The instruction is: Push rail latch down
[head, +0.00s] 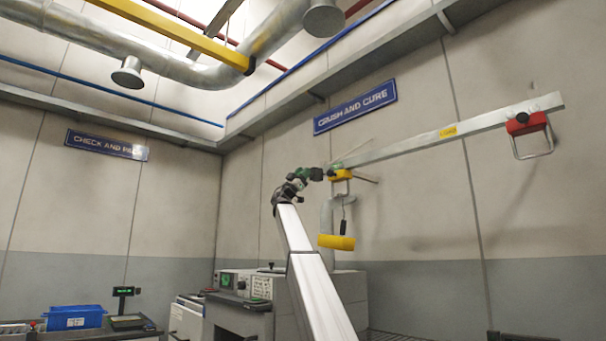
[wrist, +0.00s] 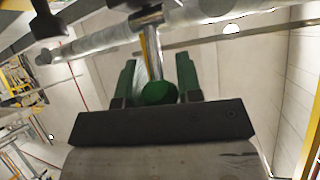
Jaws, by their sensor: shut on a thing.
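The rail latch shows in the wrist view as a green ball knob (wrist: 158,92) on a short metal rod. My gripper (wrist: 158,88) has green fingers on both sides of the knob and is shut on it. In the head view my gripper (head: 318,174) is at the left end of the pale overhead rail (head: 420,137), beside a yellow trolley (head: 341,175). The knob is hard to make out there against the green fingers. I cannot tell the latch's exact angle.
A yellow cylinder (head: 336,242) hangs below the yellow trolley. A red trolley (head: 527,123) with a metal loop is at the rail's right end. Grey machines (head: 258,287) stand below, and a blue bin (head: 75,317) is at lower left.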

